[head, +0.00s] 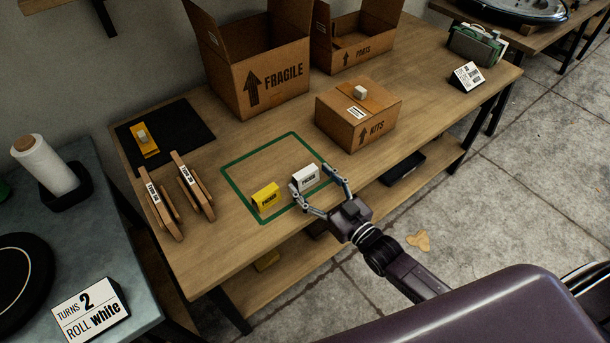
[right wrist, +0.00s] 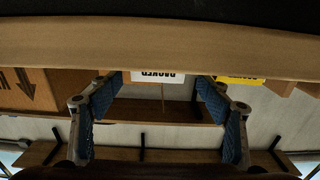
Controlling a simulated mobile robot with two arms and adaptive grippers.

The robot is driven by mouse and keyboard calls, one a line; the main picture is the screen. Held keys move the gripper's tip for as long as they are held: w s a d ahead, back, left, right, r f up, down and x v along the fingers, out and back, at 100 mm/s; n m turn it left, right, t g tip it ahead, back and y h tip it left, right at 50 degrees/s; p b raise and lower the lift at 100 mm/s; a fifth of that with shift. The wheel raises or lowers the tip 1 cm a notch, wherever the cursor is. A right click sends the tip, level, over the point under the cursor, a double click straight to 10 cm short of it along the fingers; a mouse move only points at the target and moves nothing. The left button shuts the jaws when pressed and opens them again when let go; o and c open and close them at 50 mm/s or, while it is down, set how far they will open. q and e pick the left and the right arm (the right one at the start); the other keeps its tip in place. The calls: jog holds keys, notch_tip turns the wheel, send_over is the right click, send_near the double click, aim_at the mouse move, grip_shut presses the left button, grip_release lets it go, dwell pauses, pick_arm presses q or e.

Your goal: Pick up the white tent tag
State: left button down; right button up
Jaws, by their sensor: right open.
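The white tent tag (head: 305,178), printed "PACKED", stands upright on the wooden table inside the green outlined square, at its front right. My right gripper (head: 311,184) is open in front of it, one finger near each side of the tag. In the right wrist view, which is upside down, the white tag (right wrist: 158,77) shows between and beyond the blue-padded fingers (right wrist: 158,100). I cannot tell whether the fingers touch it. A yellow tent tag (head: 266,197) stands just left of it and also shows in the wrist view (right wrist: 240,81). My left gripper is not in view.
A KITS box (head: 352,120) stands behind and right of the white tag. The FRAGILE box (head: 262,88) is farther back. Two wooden clip-like pieces (head: 160,205) lie left of the green outline (head: 236,203). The outline's rear area is clear.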

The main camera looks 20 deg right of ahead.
aim_at(308, 176)
jog(key=x, duration=0.2)
jog(key=shift+w+r, duration=0.15)
jog(key=shift+w, duration=0.15)
jog(key=shift+w+a, duration=0.1)
jog(key=shift+w, duration=0.35)
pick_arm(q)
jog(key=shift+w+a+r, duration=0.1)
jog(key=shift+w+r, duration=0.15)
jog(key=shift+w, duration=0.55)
pick_arm(e)
jog(key=c, duration=0.9)
